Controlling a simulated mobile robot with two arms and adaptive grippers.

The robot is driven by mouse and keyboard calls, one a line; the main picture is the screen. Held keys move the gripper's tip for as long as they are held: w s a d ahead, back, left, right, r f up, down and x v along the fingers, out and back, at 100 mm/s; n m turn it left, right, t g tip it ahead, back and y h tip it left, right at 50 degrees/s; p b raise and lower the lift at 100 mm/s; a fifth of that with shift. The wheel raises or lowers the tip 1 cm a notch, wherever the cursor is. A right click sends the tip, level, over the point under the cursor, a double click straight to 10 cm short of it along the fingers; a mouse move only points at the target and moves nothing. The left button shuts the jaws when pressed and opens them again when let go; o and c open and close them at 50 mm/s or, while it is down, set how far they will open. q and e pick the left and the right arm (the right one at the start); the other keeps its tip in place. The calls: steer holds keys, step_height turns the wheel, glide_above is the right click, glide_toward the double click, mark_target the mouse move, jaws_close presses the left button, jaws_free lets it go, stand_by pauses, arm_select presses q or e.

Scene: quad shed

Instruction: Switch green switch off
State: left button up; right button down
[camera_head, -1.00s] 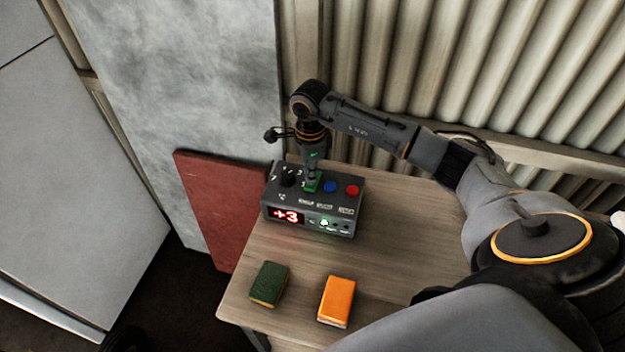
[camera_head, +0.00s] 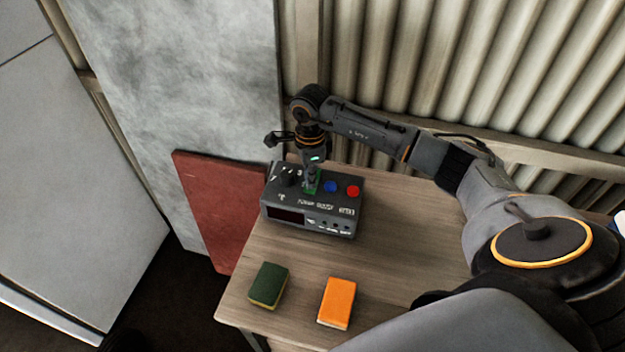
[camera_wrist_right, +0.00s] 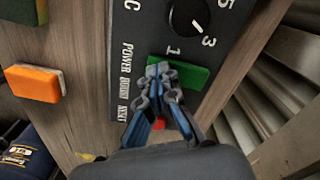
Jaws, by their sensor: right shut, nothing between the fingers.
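The control box (camera_head: 340,215) is a dark grey box on the wooden table, with a knob, a blue button and a red button on top and a dark display on its front. The green switch (camera_head: 318,187) is on its top, partly hidden by my right gripper (camera_head: 309,190). In the right wrist view the green switch (camera_wrist_right: 190,75) is a green rectangle under the fingertips of my right gripper (camera_wrist_right: 160,72). The right gripper is shut and empty, pointing down at the switch; it looks in contact with it. My left gripper is not in view.
A blue button (camera_head: 330,187) and a red button (camera_head: 353,191) are just right of the switch; the knob (camera_head: 288,178) is left. A green sponge (camera_head: 269,286) and an orange sponge (camera_head: 337,302) lie on the table (camera_head: 400,240) in front. A corrugated wall (camera_head: 450,70) stands behind.

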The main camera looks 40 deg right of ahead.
steer(key=shift+r, duration=0.1)
step_height(320, 180, up, 7)
steer(key=p, duration=0.4)
stand_by(0.3)
steer(key=shift+s, duration=0.1)
stand_by(0.4)
